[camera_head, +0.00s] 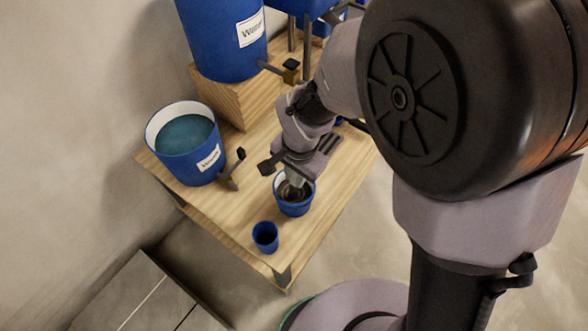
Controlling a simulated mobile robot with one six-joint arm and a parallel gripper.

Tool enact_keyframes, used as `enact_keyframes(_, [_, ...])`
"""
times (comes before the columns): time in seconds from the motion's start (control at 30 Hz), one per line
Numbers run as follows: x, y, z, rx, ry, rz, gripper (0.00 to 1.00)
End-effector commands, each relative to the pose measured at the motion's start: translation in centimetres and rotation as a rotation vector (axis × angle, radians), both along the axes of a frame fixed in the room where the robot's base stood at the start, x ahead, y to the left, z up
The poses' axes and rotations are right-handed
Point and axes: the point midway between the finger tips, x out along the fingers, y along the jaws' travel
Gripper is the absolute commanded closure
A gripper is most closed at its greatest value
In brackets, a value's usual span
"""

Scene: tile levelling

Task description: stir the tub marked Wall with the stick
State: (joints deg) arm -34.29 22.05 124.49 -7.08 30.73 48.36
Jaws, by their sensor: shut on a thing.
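A small blue tub (294,208) stands on the wooden table, with dark contents and a paler ring inside. No label shows on its visible side, so I cannot tell from this view whether it is the one marked Wall. My gripper (297,173) is right above this tub, pointing down. It is shut on a pale grey piece, seemingly the stick (296,182), whose lower end goes inside the tub's rim. The gripper and the rim hide most of the stick.
A wide blue bucket (210,171) of bluish liquid, a dark-handled tool (232,170) and a small blue cup (265,238) stand on the table (225,225). A labelled blue barrel (215,45) with a tap sits on a wooden block (225,98) behind. Grey tiles (140,290) lie lower left.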

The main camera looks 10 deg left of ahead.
Motion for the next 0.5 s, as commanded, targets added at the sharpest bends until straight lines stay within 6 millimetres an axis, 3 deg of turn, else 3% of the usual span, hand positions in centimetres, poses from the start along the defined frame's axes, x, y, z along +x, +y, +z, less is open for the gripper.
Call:
enact_keyframes(0.37, [0.78,-0.35,0.01,-0.001,0.001,0.0,1.0])
enact_keyframes(0.5, [0.8,-0.34,0.94,0.0,0.0,0.0,1.0])
